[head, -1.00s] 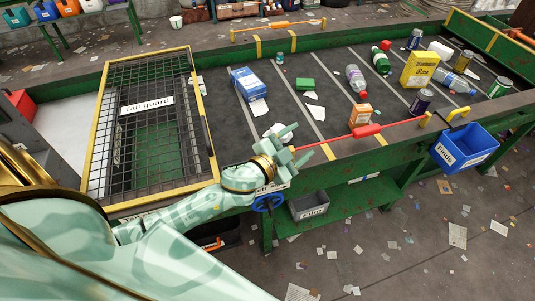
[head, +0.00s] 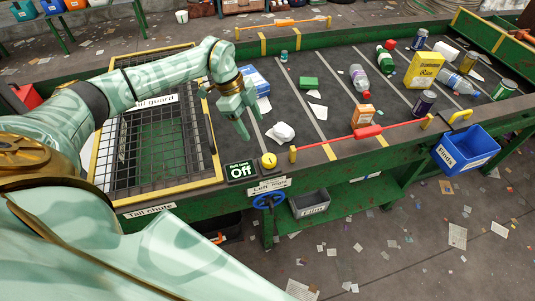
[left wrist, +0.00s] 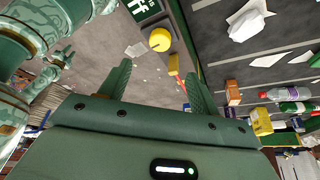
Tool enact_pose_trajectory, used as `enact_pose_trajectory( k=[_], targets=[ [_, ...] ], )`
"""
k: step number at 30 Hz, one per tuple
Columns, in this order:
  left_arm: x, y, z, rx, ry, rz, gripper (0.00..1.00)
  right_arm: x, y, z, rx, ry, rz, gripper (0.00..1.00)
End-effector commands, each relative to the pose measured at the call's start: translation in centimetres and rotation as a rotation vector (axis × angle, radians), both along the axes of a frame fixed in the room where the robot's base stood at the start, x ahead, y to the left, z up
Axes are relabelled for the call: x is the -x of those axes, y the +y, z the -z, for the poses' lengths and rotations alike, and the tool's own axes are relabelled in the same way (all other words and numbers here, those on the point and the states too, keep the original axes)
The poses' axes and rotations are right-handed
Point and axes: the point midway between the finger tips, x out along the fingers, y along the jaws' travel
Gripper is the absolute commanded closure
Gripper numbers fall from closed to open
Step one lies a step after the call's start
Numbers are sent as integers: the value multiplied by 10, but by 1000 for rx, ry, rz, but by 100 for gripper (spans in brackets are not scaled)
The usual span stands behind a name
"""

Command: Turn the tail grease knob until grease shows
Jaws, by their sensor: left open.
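My left gripper (head: 250,127) is open and empty above the belt's near left part, just above and left of a crumpled white paper. Its two fingers also show apart in the left wrist view (left wrist: 156,70). A yellow round knob (head: 269,160) sits on the near frame beside a display reading "Off" (head: 240,171); the knob also shows beyond the fingers in the left wrist view (left wrist: 160,39). A blue handwheel (head: 268,201) is below the frame's lettered plate, too small to read fully. I cannot tell which is the grease knob; no grease is visible. A pale green hand, likely my right gripper (left wrist: 63,58), shows at left.
The mesh tail guard (head: 150,135) lies left of the belt. A red bar (head: 367,132) runs along the near edge. Bottles, cans and boxes lie on the belt (head: 330,90). A blue Finds bin (head: 466,147) hangs at right; a grey bin (head: 309,204) is below.

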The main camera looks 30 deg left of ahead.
Motion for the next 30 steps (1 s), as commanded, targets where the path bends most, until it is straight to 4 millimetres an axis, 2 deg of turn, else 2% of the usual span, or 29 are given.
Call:
enact_pose_trajectory(
  k=[9,15,20,28,29,30],
  targets=[
    [-4,-33,76,5,3,2,37,0,1,-1,-2,1,0,64],
    [-7,-45,109,3,-1,3,37,0,2,1,-3,1,0,64],
    [-8,-50,120,3,-1,2,37,1,3,2,-3,1,0,64],
    [-8,-50,121,3,-2,3,37,1,3,2,-4,1,-1,64],
    [-8,-50,121,3,-2,3,40,1,3,2,-4,1,-1,64],
    [-8,-50,121,3,-2,3,51,1,3,2,-4,1,-1,64]
  ],
)
